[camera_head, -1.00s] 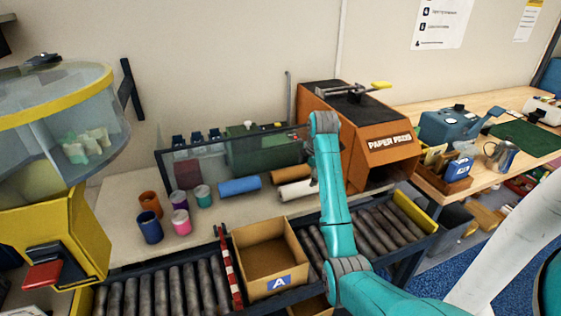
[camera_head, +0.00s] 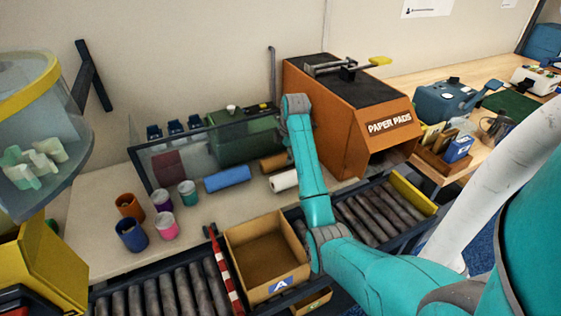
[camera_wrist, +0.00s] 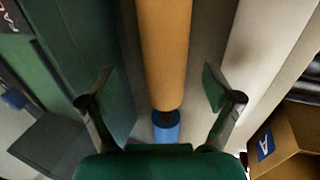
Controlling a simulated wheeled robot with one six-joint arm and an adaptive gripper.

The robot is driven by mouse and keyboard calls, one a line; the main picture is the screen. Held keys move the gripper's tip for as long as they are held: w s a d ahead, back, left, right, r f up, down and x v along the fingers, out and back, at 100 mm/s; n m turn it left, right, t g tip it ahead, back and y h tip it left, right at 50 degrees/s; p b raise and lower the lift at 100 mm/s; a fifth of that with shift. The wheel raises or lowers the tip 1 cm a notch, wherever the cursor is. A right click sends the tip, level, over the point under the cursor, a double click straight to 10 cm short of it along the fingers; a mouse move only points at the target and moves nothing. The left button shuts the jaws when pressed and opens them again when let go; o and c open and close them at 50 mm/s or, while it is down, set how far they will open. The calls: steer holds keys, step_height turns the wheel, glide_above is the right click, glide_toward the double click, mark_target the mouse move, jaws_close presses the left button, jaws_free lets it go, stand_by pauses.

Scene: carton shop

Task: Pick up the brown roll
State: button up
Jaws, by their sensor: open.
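In the wrist view the brown roll (camera_wrist: 165,50) runs lengthwise down the middle, between the two spread fingers of my gripper (camera_wrist: 160,88). My gripper is open and empty; I cannot tell how far it is above the roll. In the head view my gripper is hidden behind the arm.
The blue roll (camera_head: 227,179) and white roll (camera_head: 284,181) lie close by. A green machine (camera_head: 240,140) stands behind, the orange paper pads machine (camera_head: 350,120) to the right. An open carton (camera_head: 266,257) is in front, coloured cups (camera_head: 131,207) at left.

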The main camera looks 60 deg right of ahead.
mark_target(282, 156)
steer(key=shift+a+x, duration=0.2)
steer(key=shift+x, duration=1.05)
steer(key=shift+a+x, duration=0.2)
steer(key=shift+x, duration=1.1)
steer(key=c, duration=1.4)
